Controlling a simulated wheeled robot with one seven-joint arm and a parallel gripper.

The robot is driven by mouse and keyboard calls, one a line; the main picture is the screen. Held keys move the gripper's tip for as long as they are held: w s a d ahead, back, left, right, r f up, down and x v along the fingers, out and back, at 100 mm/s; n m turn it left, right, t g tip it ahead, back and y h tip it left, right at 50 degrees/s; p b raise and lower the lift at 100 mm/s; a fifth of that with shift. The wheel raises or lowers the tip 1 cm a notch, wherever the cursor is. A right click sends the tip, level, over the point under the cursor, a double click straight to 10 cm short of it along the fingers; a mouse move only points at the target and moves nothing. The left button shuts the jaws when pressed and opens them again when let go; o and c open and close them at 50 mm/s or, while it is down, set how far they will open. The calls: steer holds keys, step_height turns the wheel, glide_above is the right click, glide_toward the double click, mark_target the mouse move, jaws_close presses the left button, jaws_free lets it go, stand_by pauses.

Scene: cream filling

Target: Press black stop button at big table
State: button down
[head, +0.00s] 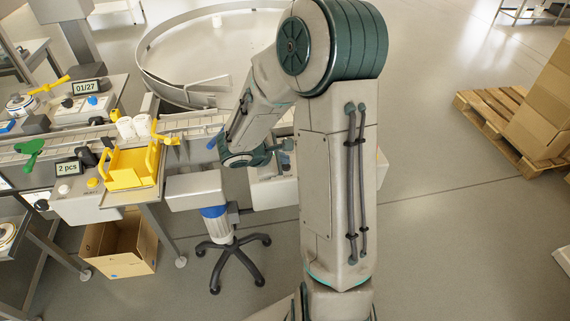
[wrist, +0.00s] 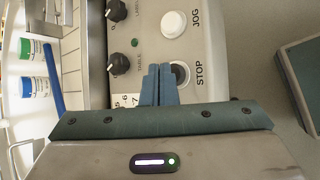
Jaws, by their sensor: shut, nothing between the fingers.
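The black stop button (wrist: 182,71) shows in the wrist view, in a pale ring beside the printed word STOP on a light grey control panel (wrist: 215,60). My gripper (wrist: 165,70) is shut and empty, its two blue fingers side by side. In the picture, the fingertips overlap the left edge of the button's ring; I cannot tell whether they touch it. In the head view, my arm hides the button, and only part of the panel's machine (head: 272,192) shows behind my wrist.
A white JOG button (wrist: 173,24) and two black knobs (wrist: 117,10) (wrist: 118,63) are on the same panel. A round turntable (head: 205,50) stands behind my arm.

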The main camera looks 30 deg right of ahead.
steer(key=shift+r, duration=0.25)
step_height(320, 180, up, 5)
steer(key=p, duration=0.3)
stand_by(0.4)
stand_by(0.6)
steer(key=s+a+r+m+y, duration=0.4)
steer(key=s+a+r+m, duration=0.2)
steer(key=s, duration=0.3)
steer(key=s+a+r+m+y, duration=0.4)
steer(key=s+a+r+m, duration=0.2)
steer(key=s, duration=0.4)
steer(key=shift+a+r+m+y, duration=0.15)
steer(key=shift+a+m+y, duration=0.15)
steer(key=shift+a+m, duration=0.2)
